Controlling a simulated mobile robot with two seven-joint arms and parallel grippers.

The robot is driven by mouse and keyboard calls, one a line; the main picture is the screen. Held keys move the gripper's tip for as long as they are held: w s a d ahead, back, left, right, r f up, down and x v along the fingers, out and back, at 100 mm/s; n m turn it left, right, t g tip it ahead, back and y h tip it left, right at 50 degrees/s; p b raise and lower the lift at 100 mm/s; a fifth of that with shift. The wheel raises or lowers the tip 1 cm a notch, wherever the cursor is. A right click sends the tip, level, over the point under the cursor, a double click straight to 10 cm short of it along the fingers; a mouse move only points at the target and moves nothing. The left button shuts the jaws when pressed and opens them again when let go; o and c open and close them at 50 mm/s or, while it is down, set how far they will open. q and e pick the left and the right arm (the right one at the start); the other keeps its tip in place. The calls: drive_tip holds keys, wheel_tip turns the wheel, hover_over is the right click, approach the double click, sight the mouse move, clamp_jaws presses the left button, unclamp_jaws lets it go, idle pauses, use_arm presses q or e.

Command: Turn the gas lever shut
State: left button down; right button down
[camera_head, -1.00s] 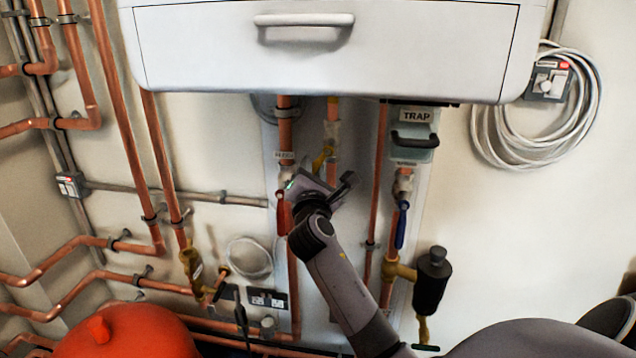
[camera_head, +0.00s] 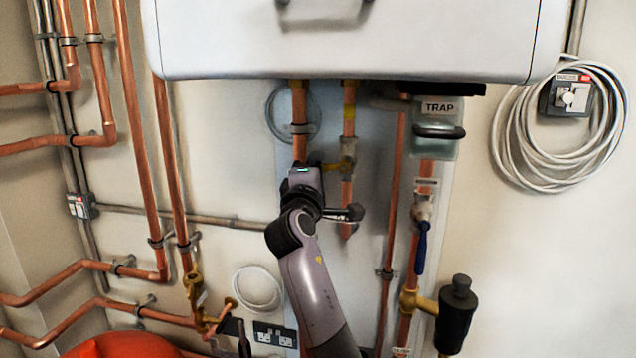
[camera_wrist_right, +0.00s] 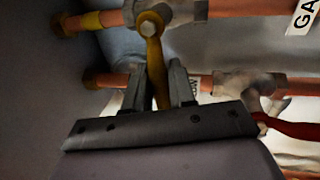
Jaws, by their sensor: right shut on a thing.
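The yellow gas lever (camera_head: 331,167) sits on the valve (camera_head: 347,152) of a vertical copper pipe under the white boiler. In the head view it points left from the valve, across the pipe, its end hidden by my gripper. In the right wrist view the lever (camera_wrist_right: 154,62) runs from its bolt down between the two fingers, square to its pipe. My right gripper (camera_wrist_right: 162,85) is shut on the lever; in the head view its wrist (camera_head: 305,185) hides the fingers. A GAS label (camera_wrist_right: 303,17) shows partly beside the valve.
A red lever (camera_wrist_right: 290,128) on a neighbouring pipe lies close to my right gripper. The boiler (camera_head: 350,40) hangs just above. A blue lever (camera_head: 421,248) and the TRAP unit (camera_head: 438,128) stand to the right. A red vessel (camera_head: 125,345) is at lower left.

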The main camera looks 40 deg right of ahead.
drive_tip(key=shift+r+m, duration=0.1)
drive_tip(key=shift+m, duration=0.4)
use_arm(q)
drive_tip(key=shift+w+d+r+t+b, duration=0.3)
drive_tip(key=shift+w+d+r, duration=0.2)
use_arm(e)
drive_tip(key=shift+r, duration=0.15)
drive_tip(key=shift+r+m, duration=0.15)
drive_tip(key=shift+m, duration=0.15)
drive_tip(key=c, duration=1.1)
unclamp_jaws()
use_arm(q)
drive_tip(key=shift+s+h, duration=0.1)
drive_tip(key=shift+h, duration=0.2)
